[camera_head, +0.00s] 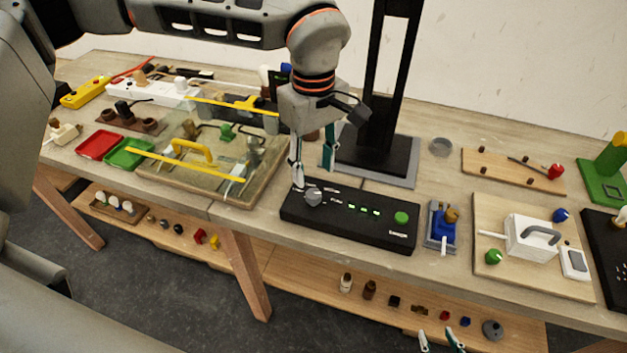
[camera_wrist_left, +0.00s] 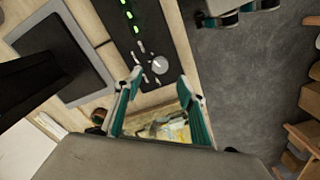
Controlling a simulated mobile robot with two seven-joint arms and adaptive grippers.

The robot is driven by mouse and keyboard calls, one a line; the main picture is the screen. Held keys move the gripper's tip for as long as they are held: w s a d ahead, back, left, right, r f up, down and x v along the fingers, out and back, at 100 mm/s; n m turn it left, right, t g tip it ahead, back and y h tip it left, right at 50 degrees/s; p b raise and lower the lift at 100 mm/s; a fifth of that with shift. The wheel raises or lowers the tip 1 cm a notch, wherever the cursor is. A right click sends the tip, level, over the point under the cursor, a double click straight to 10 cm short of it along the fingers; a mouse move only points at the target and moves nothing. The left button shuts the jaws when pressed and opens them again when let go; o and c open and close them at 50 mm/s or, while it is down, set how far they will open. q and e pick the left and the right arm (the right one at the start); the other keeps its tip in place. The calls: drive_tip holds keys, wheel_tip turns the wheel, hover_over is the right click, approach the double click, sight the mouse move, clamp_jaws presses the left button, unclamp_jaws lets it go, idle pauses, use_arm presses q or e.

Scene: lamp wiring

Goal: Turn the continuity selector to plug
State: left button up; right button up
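The continuity tester is a long black box (camera_head: 350,213) on the bench. A round grey selector knob (camera_head: 313,197) sits near its left end, with a row of lit green lights and a green button (camera_head: 401,218) to the right. In the left wrist view the knob (camera_wrist_left: 159,65) is just beyond and between the fingertips. My left gripper (camera_head: 314,172) is open and empty, pointing down just above the knob, apparently not touching it. The knob's pointer and labels are too small to read. My right gripper (camera_head: 440,340) is open and empty at the bottom edge, below the bench front.
A black stand (camera_head: 380,155) rises behind the box. A tray with yellow-handled parts (camera_head: 210,170) lies to its left, and a small blue fixture (camera_head: 440,225) stands to its right. The lower shelf (camera_head: 320,280) holds small parts.

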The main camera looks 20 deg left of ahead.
use_arm(q)
drive_tip(key=shift+r, duration=2.7)
drive_tip(key=shift+s, duration=0.1)
